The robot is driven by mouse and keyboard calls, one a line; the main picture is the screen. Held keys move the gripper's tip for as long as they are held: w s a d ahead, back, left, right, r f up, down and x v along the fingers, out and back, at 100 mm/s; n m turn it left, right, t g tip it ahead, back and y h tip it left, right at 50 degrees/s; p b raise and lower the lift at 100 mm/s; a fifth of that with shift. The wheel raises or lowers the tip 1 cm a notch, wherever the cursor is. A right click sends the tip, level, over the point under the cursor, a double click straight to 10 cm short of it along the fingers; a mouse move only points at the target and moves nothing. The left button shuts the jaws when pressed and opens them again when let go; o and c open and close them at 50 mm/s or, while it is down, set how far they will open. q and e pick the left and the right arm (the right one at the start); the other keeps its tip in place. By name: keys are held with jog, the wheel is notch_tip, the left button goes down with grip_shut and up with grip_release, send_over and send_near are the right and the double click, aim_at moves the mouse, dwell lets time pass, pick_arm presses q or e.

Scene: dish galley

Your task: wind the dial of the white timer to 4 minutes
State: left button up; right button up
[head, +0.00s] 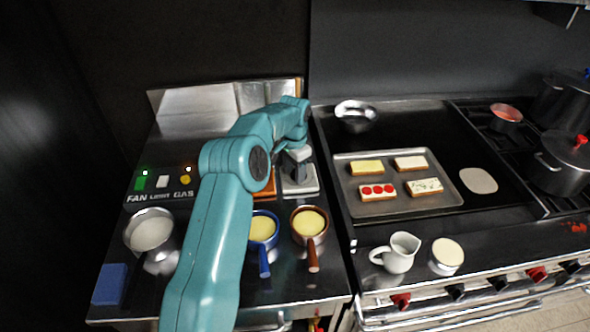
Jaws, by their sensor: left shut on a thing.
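The white timer (310,184) appears as a pale, flat body at the back right of the left counter, partly hidden by my arm and gripper. My left gripper (298,176) reaches down over it from above, with its dark fingers shut at the timer's top. The dial is hidden by the fingers, so its setting cannot be read. My right gripper is not in view.
An orange-brown item (266,188) lies left of the timer, partly behind my arm. A blue pan (264,252) and a brown pan (311,243) stand in front. The tray (443,205) with bread slices is to the right. A steel pot (150,247) stands left.

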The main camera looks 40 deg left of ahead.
pick_arm(q)
jog(key=shift+w+f+m, duration=0.1)
jog(key=shift+m, duration=1)
jog(key=o, duration=1.1)
jog(key=shift+f, duration=0.1)
jog(key=shift+c, duration=0.2)
jog(key=shift+w+a, duration=0.1)
jog(key=shift+w, duration=0.1)
jog(key=shift+s+r, duration=0.2)
jog(key=shift+r, duration=0.1)
jog(key=r, duration=0.7)
jog(key=shift+w+r, duration=0.1)
jog(key=shift+w, duration=0.2)
notch_tip(320, 180, up, 9)
jog(key=p, duration=0.3)
jog(key=shift+s+f, duration=0.2)
